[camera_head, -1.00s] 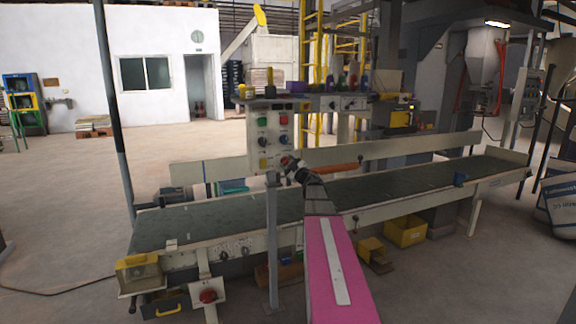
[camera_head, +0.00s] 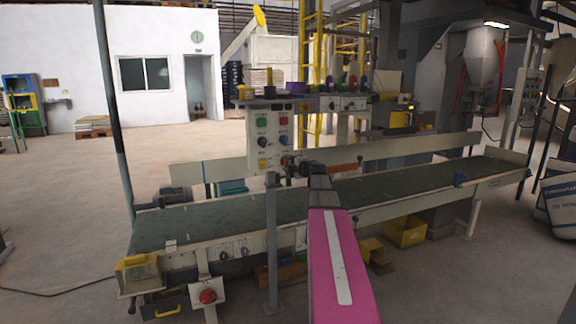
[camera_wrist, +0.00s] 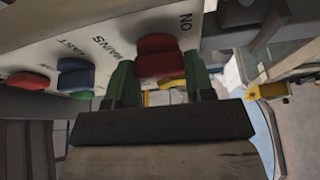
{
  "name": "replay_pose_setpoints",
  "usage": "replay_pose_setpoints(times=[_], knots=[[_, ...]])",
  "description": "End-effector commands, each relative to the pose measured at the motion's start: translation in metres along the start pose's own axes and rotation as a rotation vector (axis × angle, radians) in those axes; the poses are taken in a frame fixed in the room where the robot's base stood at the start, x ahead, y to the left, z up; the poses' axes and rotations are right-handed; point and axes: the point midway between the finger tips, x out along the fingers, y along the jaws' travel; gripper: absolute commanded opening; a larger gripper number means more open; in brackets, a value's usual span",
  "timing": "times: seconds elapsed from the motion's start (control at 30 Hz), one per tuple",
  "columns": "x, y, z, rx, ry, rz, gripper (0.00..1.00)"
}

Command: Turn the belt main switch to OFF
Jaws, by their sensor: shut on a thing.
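The belt control panel (camera_head: 273,137) stands on a post in front of the conveyor. In the wrist view, a red knob (camera_wrist: 157,56) sits on the pale panel face, with "MAINS" printed on one side and "ON" on the other. My gripper (camera_wrist: 160,76) has its green fingers on either side of this knob and is shut on it. In the head view, my gripper (camera_head: 291,167) is at the panel's lower right corner, and the knob is too small there to read its angle.
Blue (camera_wrist: 76,74) and other red knobs sit along the panel beside the gripped one. A shelf (camera_head: 330,97) with small items runs above the panel. The conveyor belt (camera_head: 400,185) lies behind and below my arm. A red button box (camera_head: 207,295) hangs at the front.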

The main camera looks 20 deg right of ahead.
Motion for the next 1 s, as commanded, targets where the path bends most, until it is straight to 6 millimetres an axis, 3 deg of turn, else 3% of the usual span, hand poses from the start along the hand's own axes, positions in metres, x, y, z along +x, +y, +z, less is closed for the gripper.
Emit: replay_pose_setpoints(times=[0.67, 0.7, 0.77, 1.0], knots=[[-0.0003, -0.0009, -0.001, -0.061, 0.001, -0.027, 0.25], [-0.0003, -0.0009, -0.001, -0.061, 0.001, -0.027, 0.55], [-0.0003, -0.0008, -0.0011, -0.061, 0.001, -0.027, 0.74], [-0.0002, -0.0003, -0.0005, -0.059, 0.0, -0.025, 0.74]])
